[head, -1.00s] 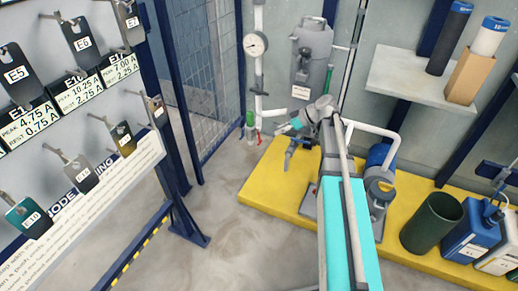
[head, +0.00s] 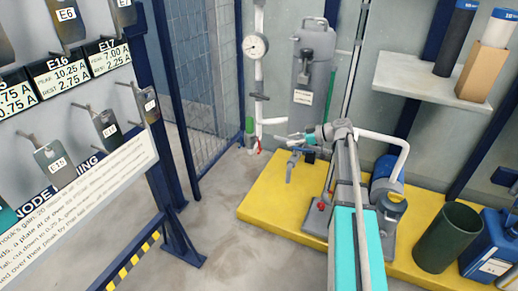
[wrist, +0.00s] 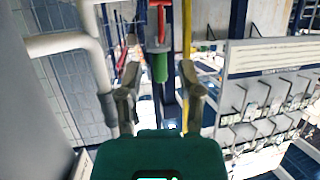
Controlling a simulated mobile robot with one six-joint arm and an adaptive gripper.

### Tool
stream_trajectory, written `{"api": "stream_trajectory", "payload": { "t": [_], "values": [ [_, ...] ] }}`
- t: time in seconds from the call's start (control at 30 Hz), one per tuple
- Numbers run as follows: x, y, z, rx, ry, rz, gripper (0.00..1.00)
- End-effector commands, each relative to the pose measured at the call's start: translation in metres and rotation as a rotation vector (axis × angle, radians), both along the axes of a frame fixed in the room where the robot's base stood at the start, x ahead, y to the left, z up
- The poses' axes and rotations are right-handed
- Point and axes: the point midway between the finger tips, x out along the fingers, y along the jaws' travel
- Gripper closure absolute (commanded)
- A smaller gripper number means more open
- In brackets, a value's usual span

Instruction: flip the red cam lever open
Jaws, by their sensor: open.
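The red cam lever (head: 258,147) is small in the head view, low on the pipework beside a green cylindrical fitting (head: 250,125). In the wrist view the red lever (wrist: 160,18) is at the top centre, with the green fitting (wrist: 160,66) below it in the picture. My gripper (head: 284,140) is to the right of the lever in the head view, pointing left toward it. In the wrist view my gripper (wrist: 160,72) is open, its two fingers apart on either side of the green fitting in the picture. Nothing is between the pads that I can see touching.
A white pipe with a gauge (head: 256,45) rises above the lever. A grey tank (head: 315,70) stands behind my gripper. A yellow platform (head: 265,205) lies below. A blue mesh fence (head: 210,70) and a tag board (head: 95,190) are on the left.

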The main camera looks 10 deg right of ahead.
Motion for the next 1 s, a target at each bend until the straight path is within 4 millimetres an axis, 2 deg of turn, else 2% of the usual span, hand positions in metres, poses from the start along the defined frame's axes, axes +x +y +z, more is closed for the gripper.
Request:
{"api": "stream_trajectory", "payload": {
  "t": [0.27, 0.47, 1.0],
  "values": [
    [0.001, 0.003, -0.002, -0.001, 0.001, 0.000, 0.52],
    [0.006, 0.014, -0.008, -0.001, 0.001, 0.000, 0.52],
    [0.036, 0.080, -0.039, -0.002, 0.001, 0.001, 0.52]
  ]
}}
